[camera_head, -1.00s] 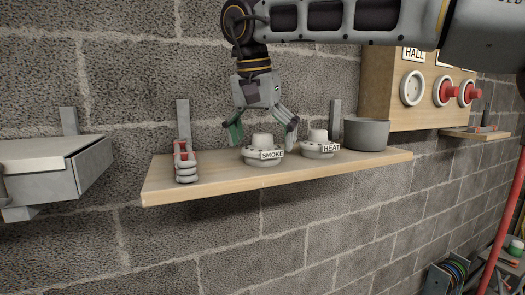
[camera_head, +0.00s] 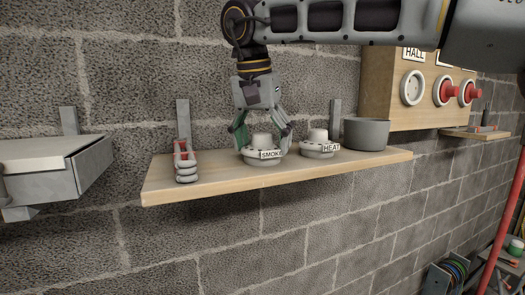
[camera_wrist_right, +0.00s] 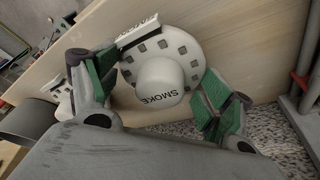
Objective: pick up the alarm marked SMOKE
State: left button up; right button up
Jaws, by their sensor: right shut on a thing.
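The alarm marked SMOKE (camera_head: 262,156) is a white round unit with a raised top and a label, standing on the wooden shelf (camera_head: 222,183). My right gripper (camera_head: 262,140) reaches down from above and is shut on its raised top, one finger on each side. In the right wrist view, the green finger pads of the gripper (camera_wrist_right: 158,88) flank the top of the SMOKE alarm (camera_wrist_right: 160,78). The alarm appears to rest on the shelf still. A similar alarm marked HEAT (camera_head: 318,147) stands just right of it. My left gripper is not in view.
A grey pot (camera_head: 367,134) stands at the shelf's right end. A red and grey item (camera_head: 185,162) stands at the left. A wooden panel (camera_head: 380,75) with round fittings is on the wall. A metal box (camera_head: 50,158) hangs at the far left.

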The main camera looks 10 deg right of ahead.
aim_at(262, 133)
jog(key=shift+r, duration=0.1)
jog(key=shift+r, duration=4.9)
